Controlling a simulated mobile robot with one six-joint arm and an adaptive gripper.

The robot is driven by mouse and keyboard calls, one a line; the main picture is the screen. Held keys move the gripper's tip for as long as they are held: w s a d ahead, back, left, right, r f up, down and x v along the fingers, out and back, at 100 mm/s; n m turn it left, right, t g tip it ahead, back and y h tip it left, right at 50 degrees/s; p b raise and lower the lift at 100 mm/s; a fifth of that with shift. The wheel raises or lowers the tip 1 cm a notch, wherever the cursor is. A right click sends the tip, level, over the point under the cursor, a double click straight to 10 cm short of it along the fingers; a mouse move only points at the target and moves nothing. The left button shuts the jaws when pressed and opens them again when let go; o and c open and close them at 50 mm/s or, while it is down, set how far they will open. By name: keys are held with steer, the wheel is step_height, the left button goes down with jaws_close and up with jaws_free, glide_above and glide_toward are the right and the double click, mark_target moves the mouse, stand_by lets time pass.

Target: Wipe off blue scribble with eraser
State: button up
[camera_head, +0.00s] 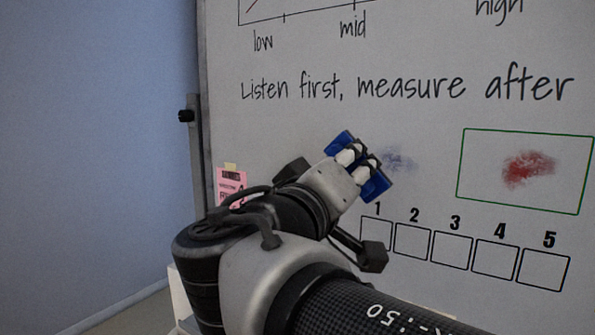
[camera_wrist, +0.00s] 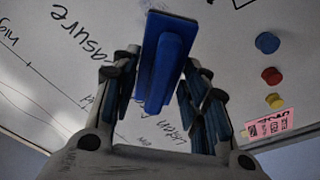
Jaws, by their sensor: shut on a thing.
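The blue scribble (camera_head: 398,162) is a faint blue-grey smudge on the whiteboard (camera_head: 420,125), left of the green frame in the head view. My gripper (camera_head: 358,166) is just left of the scribble in that view and may hide part of it. It is shut on the blue eraser (camera_wrist: 166,58), which sits between the fingers in the wrist view. Blue parts of the eraser (camera_head: 376,187) show beside the fingers in the head view. I cannot tell whether the eraser touches the board.
A red smudge (camera_head: 525,168) lies inside a green frame (camera_head: 459,165). Numbered boxes (camera_head: 454,249) run below. Handwriting (camera_head: 405,90) is above. A pink note (camera_head: 231,186) is at left. Blue (camera_wrist: 267,42), red (camera_wrist: 271,75) and yellow (camera_wrist: 274,100) round pieces show in the wrist view.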

stand_by(0.6)
steer(key=b+x, duration=0.2)
steer(key=x, duration=0.5)
steer(key=shift+s+d+f+b, duration=0.2)
steer(key=shift+d+f+b, duration=0.05)
steer(key=shift+b, duration=0.05)
steer(key=shift+b+x, duration=0.3)
steer(key=shift+x, duration=0.7)
stand_by(0.5)
steer(key=shift+d, duration=0.1)
steer(key=shift+s+d+f+b, duration=0.15)
steer(key=shift+s+d+b, duration=0.9)
steer(key=shift+d+b, duration=0.2)
steer(key=shift+s+d+b, duration=0.55)
steer(key=shift+d, duration=0.3)
steer(key=shift+s+d+b, duration=0.55)
steer(key=shift+s+d, duration=0.05)
steer(key=shift+d, duration=0.25)
